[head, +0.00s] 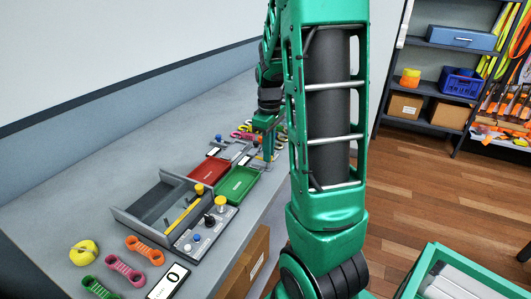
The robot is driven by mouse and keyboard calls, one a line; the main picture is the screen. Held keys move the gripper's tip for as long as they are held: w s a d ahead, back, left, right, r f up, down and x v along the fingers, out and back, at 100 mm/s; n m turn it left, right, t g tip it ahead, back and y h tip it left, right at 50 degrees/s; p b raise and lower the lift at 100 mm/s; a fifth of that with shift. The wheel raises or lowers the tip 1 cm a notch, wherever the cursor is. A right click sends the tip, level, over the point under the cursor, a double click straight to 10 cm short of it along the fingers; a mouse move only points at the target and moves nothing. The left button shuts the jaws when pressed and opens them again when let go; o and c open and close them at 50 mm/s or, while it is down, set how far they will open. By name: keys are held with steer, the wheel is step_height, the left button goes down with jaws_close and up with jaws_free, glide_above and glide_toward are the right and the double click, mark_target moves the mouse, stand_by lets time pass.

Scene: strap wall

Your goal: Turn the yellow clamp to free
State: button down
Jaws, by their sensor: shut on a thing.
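A control panel (207,232) on the bench has a yellow knob (221,201), a black knob (209,220) and small blue and white knobs. A yellow bar (184,213) lies at its left edge, with an orange-yellow knob (198,189) near the bar's far end. Which yellow part is the clamp, and how it is set, I cannot tell. My gripper (267,157) is farther along the bench, beyond the green tray and well away from this panel. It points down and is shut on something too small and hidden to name.
A grey open tray (122,215), a red tray (193,172) and a green tray (256,180) stand on the bench. A yellow tape roll (84,252), an orange strap piece (145,251) and a pink one (124,269) lie at the near end. Shelves (428,88) stand at the right.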

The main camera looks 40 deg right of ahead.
steer(key=m, duration=1)
steer(key=shift+m, duration=0.3)
steer(key=m, duration=0.6)
steer(key=shift+m, duration=0.6)
steer(key=c, duration=1.9)
jaws_free()
steer(key=shift+o, duration=0.2)
